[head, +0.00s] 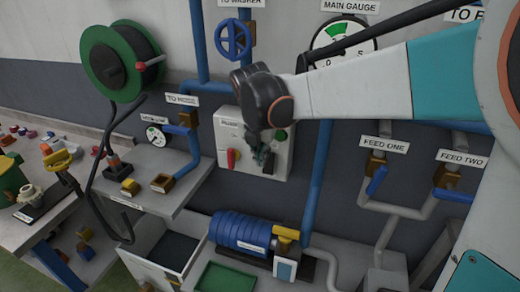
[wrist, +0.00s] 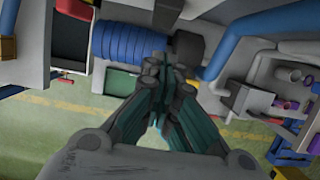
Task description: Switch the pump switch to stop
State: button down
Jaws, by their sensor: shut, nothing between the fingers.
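A light grey switch box (head: 285,165) is on the wall above the blue pump. A red handle (head: 231,158) shows on its left side and a green round part (head: 281,135) on its upper right. My gripper (head: 262,158) is shut and empty in front of the box's middle, right of the red handle. It hides the centre of the box and part of its label. I cannot tell whether the fingers touch the box. The shut fingertips (wrist: 170,68) also show in the wrist view, pointing towards the ribbed blue pump (wrist: 125,40).
The blue pump (head: 238,230) sits low, beside a green tray (head: 222,277) and an open drawer (head: 175,250). A vertical blue pipe (head: 318,170) runs right of the box.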

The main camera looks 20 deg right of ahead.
notch_tip(320, 180, up, 7)
jog(key=p, duration=0.1)
jog(key=shift+a+p, duration=0.2)
jog(key=shift+p, duration=0.15)
jog(key=s+d+f+m+t+y+b, duration=0.1)
jog(key=s+f+m+t, duration=0.1)
jog(key=s+m, duration=0.9)
jog(key=s+d+f+m+t+y+b, duration=0.1)
jog(key=s+f+m, duration=0.4)
jog(key=s+m, duration=0.6)
jog(key=shift+s+d+m+t+b, duration=0.15)
jog(key=shift+d+m+t+b, duration=0.35)
jog(key=shift+m, duration=3.1)
